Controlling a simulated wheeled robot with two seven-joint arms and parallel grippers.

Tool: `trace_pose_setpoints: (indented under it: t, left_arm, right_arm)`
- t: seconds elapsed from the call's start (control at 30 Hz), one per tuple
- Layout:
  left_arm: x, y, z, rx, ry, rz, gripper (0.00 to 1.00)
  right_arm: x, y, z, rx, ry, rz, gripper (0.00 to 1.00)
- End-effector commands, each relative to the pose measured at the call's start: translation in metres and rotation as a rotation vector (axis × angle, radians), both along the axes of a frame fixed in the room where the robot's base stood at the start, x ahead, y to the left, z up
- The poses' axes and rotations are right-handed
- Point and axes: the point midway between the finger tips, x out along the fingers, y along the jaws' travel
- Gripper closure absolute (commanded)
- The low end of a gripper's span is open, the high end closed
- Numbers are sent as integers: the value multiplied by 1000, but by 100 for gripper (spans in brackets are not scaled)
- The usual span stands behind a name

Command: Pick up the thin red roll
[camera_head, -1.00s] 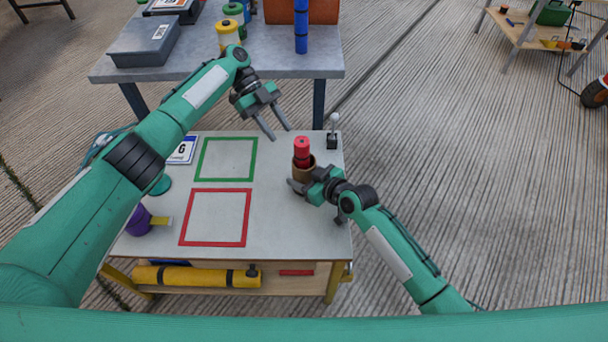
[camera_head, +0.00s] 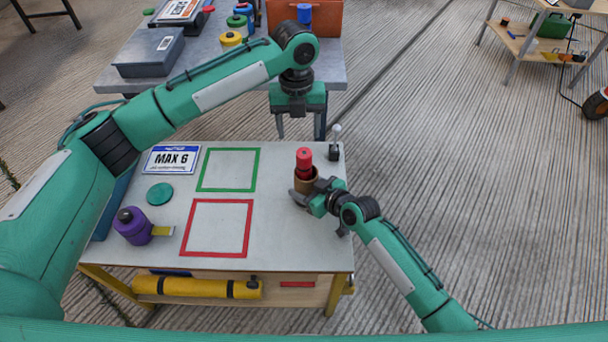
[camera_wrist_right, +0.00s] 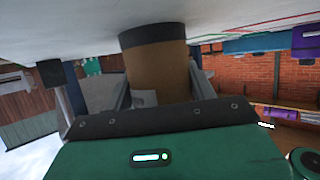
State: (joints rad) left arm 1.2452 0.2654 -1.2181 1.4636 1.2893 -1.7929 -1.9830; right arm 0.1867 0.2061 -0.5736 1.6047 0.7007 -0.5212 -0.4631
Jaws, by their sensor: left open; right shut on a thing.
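The thin red roll (camera_head: 304,160) stands upright in a brown cylindrical holder (camera_head: 306,183) at the right side of the near table. My right gripper (camera_head: 310,194) is shut on the brown holder. The holder also shows between its fingers in the right wrist view (camera_wrist_right: 158,75), with a dark band at one end. My left gripper (camera_head: 301,134) is open and empty, fingers pointing down, above and slightly behind the red roll. The roll's lower part is hidden inside the holder.
The near table (camera_head: 270,215) carries green (camera_head: 229,169) and red (camera_head: 218,228) square outlines, a "MAX 6" sign (camera_head: 171,160) and a purple roll (camera_head: 133,226). A small lever (camera_head: 335,150) stands behind the holder. A blue roll (camera_head: 304,14) is on the far table. The table's middle is clear.

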Motion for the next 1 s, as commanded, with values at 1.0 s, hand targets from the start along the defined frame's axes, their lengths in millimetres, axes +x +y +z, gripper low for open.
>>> trace_pose_setpoints:
  t: [1.0]
  left_arm:
    - [-11, -12, -98, 23, -60, -61, 39]
  right_arm:
    - [0, 0, 0, 0, 0, 0, 81]
